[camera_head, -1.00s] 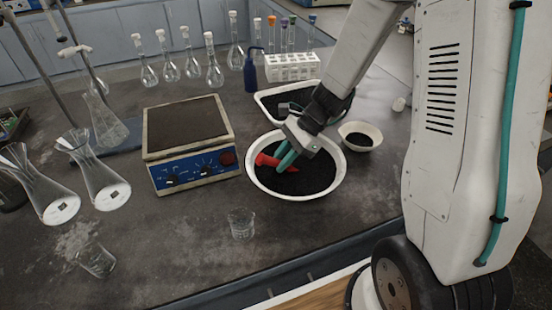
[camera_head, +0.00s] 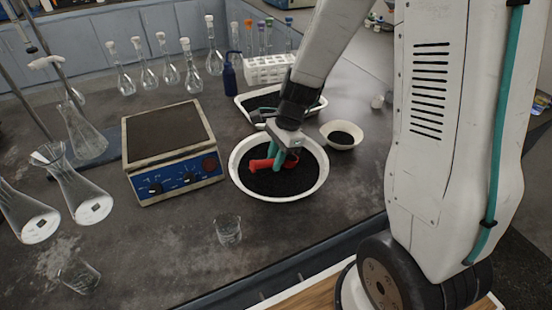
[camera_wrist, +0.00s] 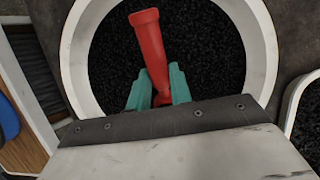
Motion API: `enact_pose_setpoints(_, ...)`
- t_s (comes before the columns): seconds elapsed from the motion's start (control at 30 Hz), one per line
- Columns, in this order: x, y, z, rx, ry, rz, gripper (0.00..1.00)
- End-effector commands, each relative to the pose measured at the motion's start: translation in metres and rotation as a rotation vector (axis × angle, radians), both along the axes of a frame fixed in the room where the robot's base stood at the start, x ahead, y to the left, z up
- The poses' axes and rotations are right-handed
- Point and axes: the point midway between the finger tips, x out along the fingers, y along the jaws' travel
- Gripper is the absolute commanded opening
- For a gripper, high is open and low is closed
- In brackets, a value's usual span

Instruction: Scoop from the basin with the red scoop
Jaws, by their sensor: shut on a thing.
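The red scoop (camera_head: 262,164) is held in my gripper (camera_head: 280,158) over the white basin (camera_head: 236,180). The basin holds black granules (camera_head: 285,185). The gripper's teal fingers are shut on the scoop, and its red handle sticks out to the left in the head view. In the wrist view the scoop (camera_wrist: 150,50) stands out between the teal fingers (camera_wrist: 158,88), with the basin (camera_wrist: 80,60) around it. The scoop's bowl is mostly hidden by my gripper, so I cannot tell whether it holds granules or touches them.
A hotplate-like box (camera_head: 178,190) stands left of the basin. A white tray (camera_head: 243,112) with dark granules lies behind it, and a small bowl (camera_head: 328,128) to the right. A beaker (camera_head: 228,232) stands in front. Glass flasks fill the left and back.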

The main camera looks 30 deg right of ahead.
Motion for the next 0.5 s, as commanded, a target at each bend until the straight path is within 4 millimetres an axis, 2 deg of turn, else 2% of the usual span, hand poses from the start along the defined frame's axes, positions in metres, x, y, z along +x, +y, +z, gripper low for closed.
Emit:
enact_pose_setpoints(0.33, 0.0, 0.006, 0.017, 0.13, 0.008, -0.002, 0.03)
enact_pose_setpoints(0.5, -0.001, 0.014, 0.024, -0.015, -0.002, 0.006, 0.03)
